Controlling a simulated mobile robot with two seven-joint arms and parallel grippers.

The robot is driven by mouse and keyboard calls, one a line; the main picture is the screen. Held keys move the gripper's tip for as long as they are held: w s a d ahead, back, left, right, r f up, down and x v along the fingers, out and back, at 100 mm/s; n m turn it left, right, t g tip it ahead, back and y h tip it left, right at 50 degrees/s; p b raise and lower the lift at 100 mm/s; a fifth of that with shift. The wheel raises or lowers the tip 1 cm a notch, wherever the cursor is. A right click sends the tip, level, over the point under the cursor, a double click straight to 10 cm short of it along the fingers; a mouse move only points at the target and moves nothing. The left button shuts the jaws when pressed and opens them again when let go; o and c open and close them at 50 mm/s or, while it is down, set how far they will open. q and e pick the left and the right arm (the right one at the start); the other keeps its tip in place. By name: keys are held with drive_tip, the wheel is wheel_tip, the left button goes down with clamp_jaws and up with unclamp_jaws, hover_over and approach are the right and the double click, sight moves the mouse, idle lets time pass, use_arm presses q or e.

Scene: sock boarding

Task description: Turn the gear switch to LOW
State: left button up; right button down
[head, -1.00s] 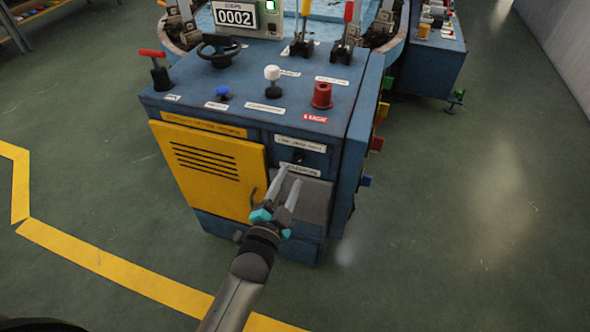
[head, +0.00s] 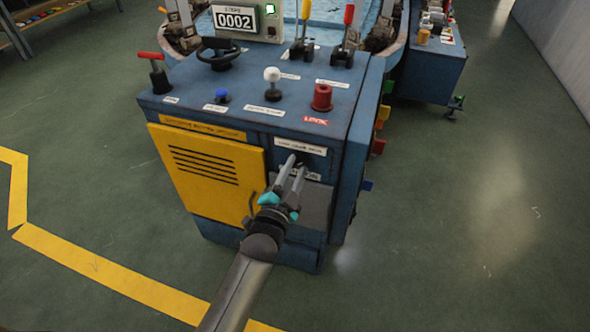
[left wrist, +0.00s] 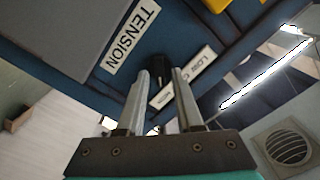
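The gear switch is a small dark knob (left wrist: 157,66) on the blue front panel of the machine (head: 356,150). It sits between a white "TENSION" label (left wrist: 130,38) and a white "LOW…" label (left wrist: 203,62), partly hidden by a finger in the left wrist view. My left gripper (head: 297,161) is open at the front panel, below the upper white label (head: 300,146). In the left wrist view its two fingers (left wrist: 161,72) lie on either side of the knob, with gaps showing; contact cannot be told. The knob's pointing direction is unclear. My right gripper is not in view.
A yellow vented door (head: 208,172) is left of the panel. The machine top carries a red-handled lever (head: 150,57), blue button (head: 222,96), white-ball lever (head: 272,80) and red knob (head: 322,97). Green floor (head: 450,230) is clear at right.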

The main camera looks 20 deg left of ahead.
use_arm(q)
clamp_jaws()
